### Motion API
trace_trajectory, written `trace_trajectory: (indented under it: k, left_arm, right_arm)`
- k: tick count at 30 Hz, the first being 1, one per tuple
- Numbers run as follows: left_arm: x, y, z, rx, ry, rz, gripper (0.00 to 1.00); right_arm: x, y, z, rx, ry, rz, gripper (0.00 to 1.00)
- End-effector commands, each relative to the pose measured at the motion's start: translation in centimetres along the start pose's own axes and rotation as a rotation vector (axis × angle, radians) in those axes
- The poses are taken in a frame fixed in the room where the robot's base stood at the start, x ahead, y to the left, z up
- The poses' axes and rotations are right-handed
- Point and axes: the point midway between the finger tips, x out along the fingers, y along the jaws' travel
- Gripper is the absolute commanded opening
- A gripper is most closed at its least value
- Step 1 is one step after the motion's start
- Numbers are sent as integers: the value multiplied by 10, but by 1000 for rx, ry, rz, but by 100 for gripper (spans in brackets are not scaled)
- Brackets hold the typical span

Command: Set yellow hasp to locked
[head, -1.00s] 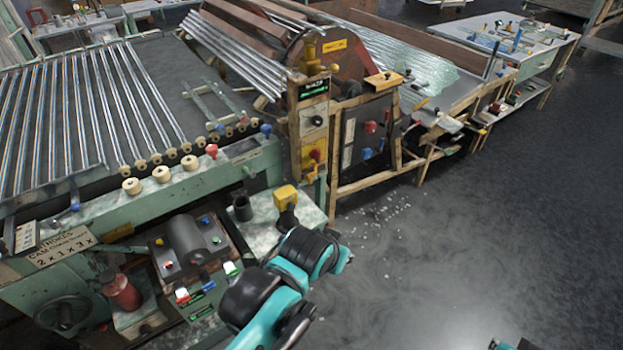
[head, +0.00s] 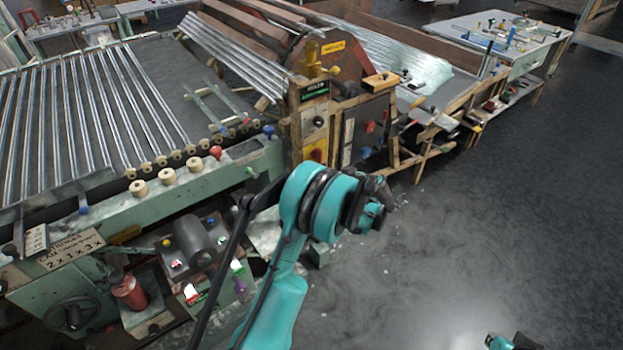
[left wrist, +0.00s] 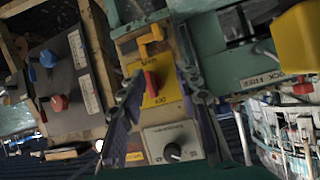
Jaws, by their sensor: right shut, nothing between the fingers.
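The yellow hasp (left wrist: 150,40) shows in the left wrist view at the upper middle, on a narrow upright panel. Beside it is a red switch (left wrist: 151,85) on a yellow plate. My left gripper (left wrist: 160,74) is open, with its two fingers apart on either side of the switch plate in this view; the hasp lies just beyond the fingertips. I cannot tell whether they touch the panel. My right gripper (head: 513,342) is partly cut off at the bottom right edge and shut.
The wooden-edged control panel (head: 314,122) stands at the end of the green tube machine. A grey knob plate (left wrist: 172,146) is below the switch in the left wrist view. A large yellow block (left wrist: 298,38) is close at right. Open floor (head: 480,220) lies to the right.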

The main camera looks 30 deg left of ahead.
Motion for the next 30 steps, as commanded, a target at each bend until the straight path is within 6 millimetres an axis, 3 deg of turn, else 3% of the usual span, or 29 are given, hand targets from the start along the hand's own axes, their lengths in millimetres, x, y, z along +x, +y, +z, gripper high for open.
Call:
trace_trajectory:
  k: [3, 9, 14, 24, 30]
  left_arm:
    - [29, 9, 17, -70, 69, -40, 33]
    - [50, 11, 33, -133, 130, -71, 33]
    - [66, 9, 34, -142, 137, -75, 33]
    - [118, 6, 28, -140, 135, -73, 33]
    - [128, 4, 25, -140, 135, -73, 33]
  right_arm:
    - [-2, 0, -2, 0, 0, 0, 0]
    - [-3, 0, -2, 0, 0, 0, 0]
    - [2, 0, 1, 0, 0, 0, 0]
    - [17, 0, 12, 0, 0, 0, 0]
    - [19, 0, 14, 0, 0, 0, 0]
